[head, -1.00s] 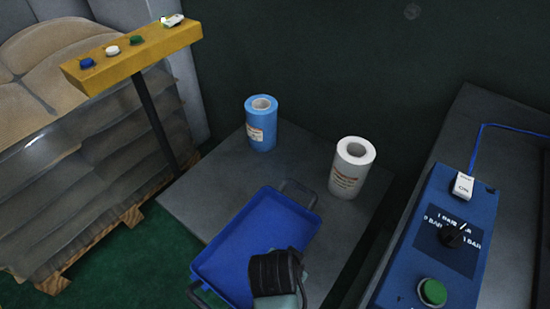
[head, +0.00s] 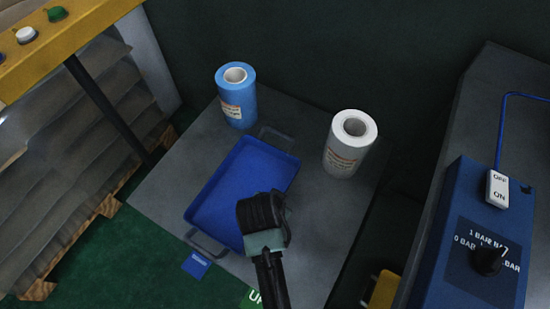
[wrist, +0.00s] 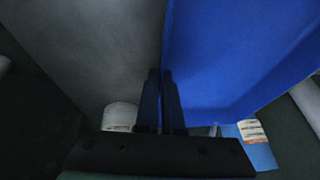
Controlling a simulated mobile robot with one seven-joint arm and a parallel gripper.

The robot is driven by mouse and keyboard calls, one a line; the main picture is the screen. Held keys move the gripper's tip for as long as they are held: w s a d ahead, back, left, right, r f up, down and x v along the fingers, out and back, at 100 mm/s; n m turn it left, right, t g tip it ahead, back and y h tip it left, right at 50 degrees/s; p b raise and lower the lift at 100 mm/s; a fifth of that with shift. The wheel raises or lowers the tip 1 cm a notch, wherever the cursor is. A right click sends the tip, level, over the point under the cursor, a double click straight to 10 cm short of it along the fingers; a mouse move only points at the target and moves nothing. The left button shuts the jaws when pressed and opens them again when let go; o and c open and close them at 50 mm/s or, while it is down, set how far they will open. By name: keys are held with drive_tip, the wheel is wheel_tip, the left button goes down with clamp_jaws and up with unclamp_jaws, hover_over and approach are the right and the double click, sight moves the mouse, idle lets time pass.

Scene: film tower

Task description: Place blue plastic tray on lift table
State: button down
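The blue plastic tray (head: 222,190), with a grey handle at each end, shows in the head view over the grey lift table (head: 165,195). It looks level and empty. I cannot tell whether its underside touches the tabletop. My gripper (head: 262,205) comes down at the tray's right long side and hides part of that wall. In the wrist view, my gripper's (wrist: 160,100) two fingers are close together with the wall of the tray (wrist: 225,60) between them. The grey tabletop (wrist: 90,50) lies left of that wall.
A blue film roll (head: 236,100) and a white film roll (head: 350,145) stand on the table's far part. A blue control box (head: 475,235) is at right. A yellow button bar (head: 85,40) and a wrapped pallet (head: 80,170) are at left.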

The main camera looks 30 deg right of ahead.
wheel_tip(320, 180, down, 4)
drive_tip(key=shift+r+b, duration=0.2)
drive_tip(key=shift+b, duration=0.45)
drive_tip(key=shift+w, duration=0.1)
drive_tip(key=c, duration=1.5)
unclamp_jaws()
drive_tip(key=shift+f, duration=0.15)
drive_tip(key=o, duration=0.5)
drive_tip(key=shift+c, duration=0.2)
drive_tip(key=p+v, duration=0.4)
drive_tip(key=v, duration=0.8)
